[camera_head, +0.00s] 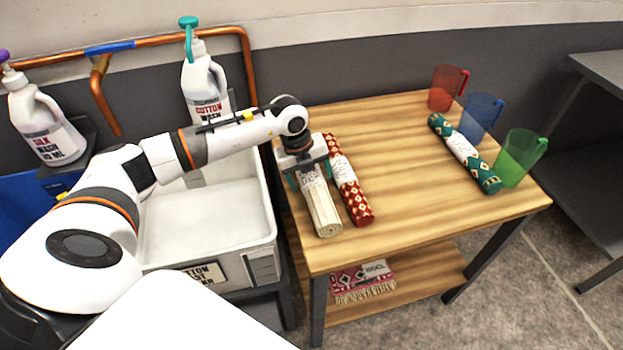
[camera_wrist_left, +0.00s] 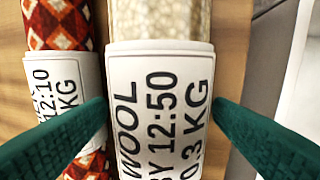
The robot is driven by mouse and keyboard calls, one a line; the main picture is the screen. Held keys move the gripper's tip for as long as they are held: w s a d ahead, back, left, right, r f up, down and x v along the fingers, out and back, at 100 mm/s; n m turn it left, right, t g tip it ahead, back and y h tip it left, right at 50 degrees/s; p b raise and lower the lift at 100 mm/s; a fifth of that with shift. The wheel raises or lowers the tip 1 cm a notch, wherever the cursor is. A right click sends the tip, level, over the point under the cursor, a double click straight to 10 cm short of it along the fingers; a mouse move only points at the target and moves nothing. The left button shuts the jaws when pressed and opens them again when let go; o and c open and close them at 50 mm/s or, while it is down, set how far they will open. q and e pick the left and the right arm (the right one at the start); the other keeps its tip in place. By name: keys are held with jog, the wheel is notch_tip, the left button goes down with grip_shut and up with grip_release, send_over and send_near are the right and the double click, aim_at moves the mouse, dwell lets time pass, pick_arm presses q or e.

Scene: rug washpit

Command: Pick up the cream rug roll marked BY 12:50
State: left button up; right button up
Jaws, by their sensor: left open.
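The cream rug roll (camera_head: 323,212) lies on the left part of the wooden table, with a white label reading WOOL, BY 12:50, 0.3 KG in the left wrist view (camera_wrist_left: 160,22). My left gripper (camera_head: 303,172) is over the labelled far part of this roll. The left finger overlaps the red roll's label in that view; I cannot tell how low the tips are. My right gripper is not in view.
A red patterned roll (camera_head: 350,180) marked 12:10 lies close beside the cream one. A white basin (camera_head: 205,225) adjoins the table's left. The table's middle is clear.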

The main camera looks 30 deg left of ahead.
pick_arm(q)
jog(key=c, duration=1.3)
jog(key=shift+o, duration=0.2)
jog(key=shift+r, duration=0.1)
